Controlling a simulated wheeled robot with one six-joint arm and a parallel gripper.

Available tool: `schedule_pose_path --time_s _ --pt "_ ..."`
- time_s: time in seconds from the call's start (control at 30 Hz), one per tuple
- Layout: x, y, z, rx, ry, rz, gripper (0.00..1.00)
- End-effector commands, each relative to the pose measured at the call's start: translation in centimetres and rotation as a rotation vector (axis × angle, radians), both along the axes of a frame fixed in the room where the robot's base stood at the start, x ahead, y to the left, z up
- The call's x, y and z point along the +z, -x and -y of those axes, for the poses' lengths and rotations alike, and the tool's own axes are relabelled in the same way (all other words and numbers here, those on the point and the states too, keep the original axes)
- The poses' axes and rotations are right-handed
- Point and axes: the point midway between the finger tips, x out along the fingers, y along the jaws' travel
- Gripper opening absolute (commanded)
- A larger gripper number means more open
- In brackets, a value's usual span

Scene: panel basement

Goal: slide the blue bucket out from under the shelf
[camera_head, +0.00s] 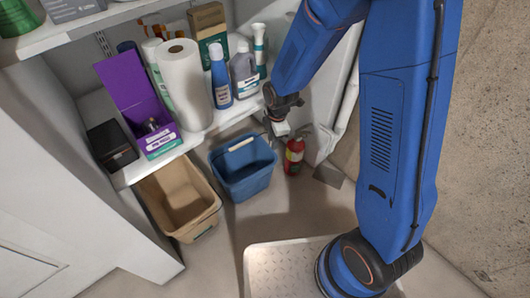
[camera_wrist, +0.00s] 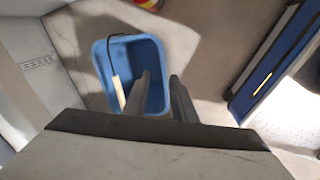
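The blue bucket (camera_head: 243,172) stands upright on the floor beneath the front edge of the lower shelf (camera_head: 219,122). Its pale handle grip lies along the rim. My gripper (camera_head: 280,128) is just beyond the bucket's right side, pointing down, partly hidden by my arm. In the wrist view the open bucket (camera_wrist: 128,56) lies below my gripper (camera_wrist: 159,76). The two fingers are apart with a gap between them; the left one overlaps the bucket's inside and the right one lies outside its rim. I cannot tell whether either finger touches it.
A tan bin (camera_head: 181,201) stands left of the bucket. A red fire extinguisher (camera_head: 294,156) stands to its right. Bottles, a paper roll (camera_head: 184,87) and a purple box (camera_head: 137,100) crowd the shelf. The floor (camera_head: 225,240) in front is clear.

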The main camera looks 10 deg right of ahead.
Motion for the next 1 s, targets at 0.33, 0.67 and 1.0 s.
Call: schedule_pose_path --time_s 0.33,0.67,1.0 --pt "-7.1 0.0 -2.9 0.245 0.035 -0.03 0.24" --pt "-7.7 0.0 -3.1 0.27 0.037 -0.031 0.24" --pt "-9.0 -0.1 -3.1 0.268 0.037 -0.032 0.24"
